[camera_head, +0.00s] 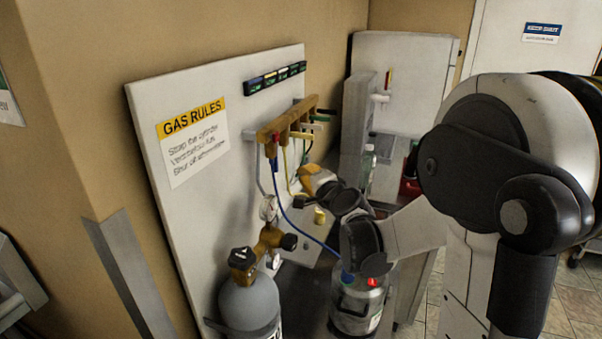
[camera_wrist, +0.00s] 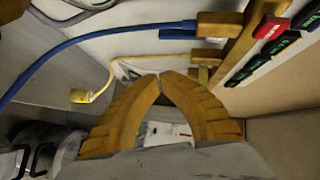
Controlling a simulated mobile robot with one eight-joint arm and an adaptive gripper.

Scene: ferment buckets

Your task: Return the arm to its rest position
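My gripper (camera_wrist: 160,80) shows in the wrist view as two curved orange-brown fingers whose tips meet, with nothing visible held between them. In the head view, my gripper (camera_head: 314,180) is small and partly hidden by my dark wrist, in front of the gas panel (camera_head: 215,205) and below the brown valve manifold (camera_head: 287,124). My arm is bent and reaches from the right side toward the panel. In the wrist view, a blue hose (camera_wrist: 95,39) and a yellow hose (camera_wrist: 103,88) pass beyond the fingers. I cannot tell whether the gripper touches anything.
A grey gas cylinder (camera_head: 250,303) with a brass-coloured valve stands at the panel's foot. A clear bottle (camera_head: 367,165) and a white cabinet (camera_head: 405,85) are behind. Tiled floor shows at the lower right.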

